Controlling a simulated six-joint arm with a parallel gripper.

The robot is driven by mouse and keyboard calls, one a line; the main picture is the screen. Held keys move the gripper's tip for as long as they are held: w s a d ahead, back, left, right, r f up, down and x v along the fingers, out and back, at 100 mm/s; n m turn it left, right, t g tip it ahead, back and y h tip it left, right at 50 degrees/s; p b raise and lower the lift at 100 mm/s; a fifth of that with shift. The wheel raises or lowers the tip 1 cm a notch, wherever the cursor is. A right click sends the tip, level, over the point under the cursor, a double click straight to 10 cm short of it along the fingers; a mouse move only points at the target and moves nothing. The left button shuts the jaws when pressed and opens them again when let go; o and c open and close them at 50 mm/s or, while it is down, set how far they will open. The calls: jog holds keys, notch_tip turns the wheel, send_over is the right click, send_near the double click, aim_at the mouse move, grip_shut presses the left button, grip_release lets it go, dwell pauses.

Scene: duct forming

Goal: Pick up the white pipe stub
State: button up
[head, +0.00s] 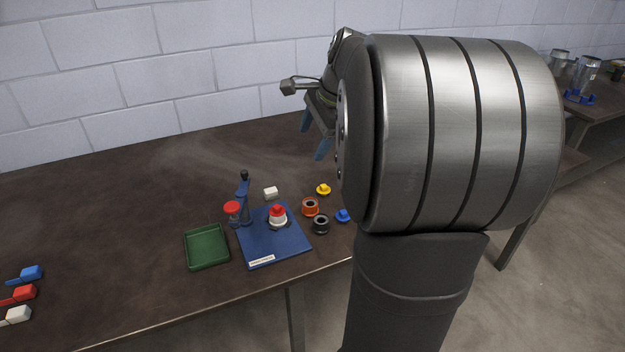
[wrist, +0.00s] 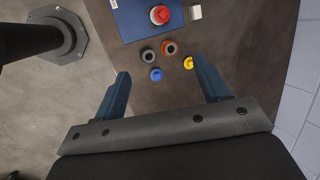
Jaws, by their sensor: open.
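The white pipe stub (head: 278,223) appears to be the white ring on the blue base plate (head: 257,247), with a red plug (head: 278,210) in its top. In the wrist view the plug (wrist: 160,14) hides most of the stub, at the top edge. My gripper (head: 315,138) is open and empty, above the table behind and right of the plate. In the wrist view its two blue fingers (wrist: 162,67) point toward the small parts, apart from the stub.
Orange (head: 310,207) and black (head: 321,225) rings and yellow (head: 323,189) and blue (head: 343,215) plugs lie right of the plate. A white block (head: 271,193) lies behind it. A blue clamp stand (head: 243,190) with a red part and a green tray (head: 207,262) are left.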

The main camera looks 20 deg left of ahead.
jog(key=m+g+h, duration=0.1)
jog(key=m+h, duration=0.2)
jog(key=h, duration=0.1)
send_over(276, 206)
notch_tip(276, 206, down, 13)
jog(key=f, duration=1.1)
jog(key=shift+w+d+f, duration=0.2)
jog(key=shift+w+f, duration=0.05)
jog(key=shift+f, duration=0.15)
jog(key=shift+s+a+f, duration=0.1)
jog(key=shift+s+f, duration=0.05)
jog(key=shift+f, duration=1.15)
jog(key=shift+s+a+f, duration=0.1)
jog(key=shift+s+f, duration=0.05)
jog(key=shift+f, duration=1.15)
jog(key=c, duration=1.3)
